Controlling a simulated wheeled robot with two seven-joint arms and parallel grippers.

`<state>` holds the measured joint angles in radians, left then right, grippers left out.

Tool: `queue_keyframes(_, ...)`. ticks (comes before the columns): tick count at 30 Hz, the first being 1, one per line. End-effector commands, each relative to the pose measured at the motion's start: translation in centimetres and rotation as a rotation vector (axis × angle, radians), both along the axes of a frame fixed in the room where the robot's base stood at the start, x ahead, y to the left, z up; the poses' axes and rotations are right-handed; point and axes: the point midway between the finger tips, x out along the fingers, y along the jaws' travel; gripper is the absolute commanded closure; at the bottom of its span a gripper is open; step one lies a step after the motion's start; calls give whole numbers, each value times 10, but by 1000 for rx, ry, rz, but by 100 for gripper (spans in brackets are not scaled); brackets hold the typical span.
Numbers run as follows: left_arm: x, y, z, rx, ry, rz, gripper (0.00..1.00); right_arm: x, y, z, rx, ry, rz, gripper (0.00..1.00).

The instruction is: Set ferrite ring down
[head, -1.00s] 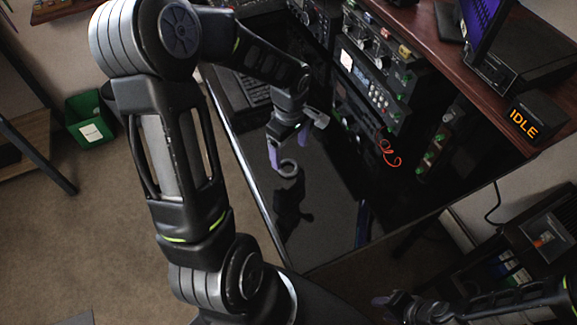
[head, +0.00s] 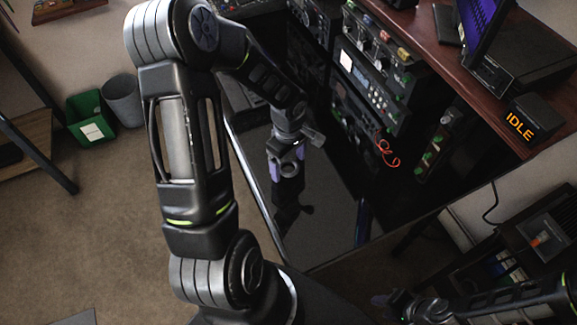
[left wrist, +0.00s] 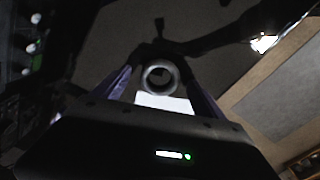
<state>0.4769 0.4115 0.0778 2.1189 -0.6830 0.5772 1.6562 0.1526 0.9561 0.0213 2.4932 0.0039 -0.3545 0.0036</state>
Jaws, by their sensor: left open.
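The ferrite ring (head: 289,169) is a small grey ring over the glossy black desk top (head: 320,215). My left gripper (head: 287,172) points down with its purple fingers on either side of the ring. It is open. In the left wrist view the ring (left wrist: 160,76) shows as a round hoop between the spread fingers, with a white patch behind it. I cannot tell whether the ring touches the desk or a finger. My right gripper (head: 384,300) is low at the bottom right, away from the ring, and its jaws are too unclear to read.
A rack of radio gear (head: 376,75) with knobs stands behind and right of the ring. A red wire (head: 387,153) hangs at its front. The desk in front of the gripper is clear.

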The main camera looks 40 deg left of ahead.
Motion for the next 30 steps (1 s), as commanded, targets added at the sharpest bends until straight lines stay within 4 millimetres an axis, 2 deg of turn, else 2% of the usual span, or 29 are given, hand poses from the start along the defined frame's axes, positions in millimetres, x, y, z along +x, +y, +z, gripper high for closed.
queue_keyframes(13,0,0,0,0,0,0,19,0,0,0,0,0,0,64)
queue_keyframes(30,0,0,0,0,0,0,65,0,0,0,0,0,0,64)
